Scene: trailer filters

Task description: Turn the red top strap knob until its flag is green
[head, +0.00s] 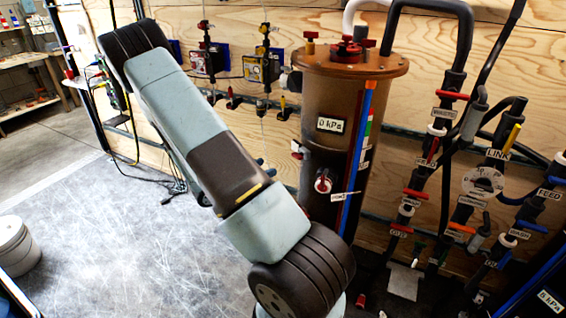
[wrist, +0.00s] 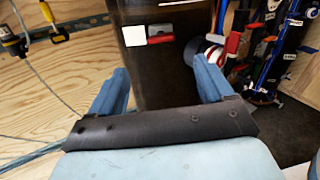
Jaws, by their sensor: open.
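A brown cylindrical filter tank (head: 325,110) stands against the plywood wall, labelled "0 kPa". On its lid are a central red fitting (head: 346,50) and smaller red knobs, one of them at the right (head: 366,44). I cannot tell which is the top strap knob. In the wrist view, a dark brown cylinder (wrist: 150,75) lies beyond my gripper (wrist: 160,82). It carries a white patch (wrist: 134,36) and a red patch (wrist: 161,39), perhaps a flag. No green flag is clear there. My gripper is open, its blue fingers apart with nothing between them. It is not visible in the head view.
Labelled hoses and valves, including a red-handled one (head: 451,95), crowd the wall right of the tank. Small gauges (head: 262,68) hang left of it. A white bucket (head: 16,246) stands at the far left. The grey floor (head: 110,240) is mostly clear.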

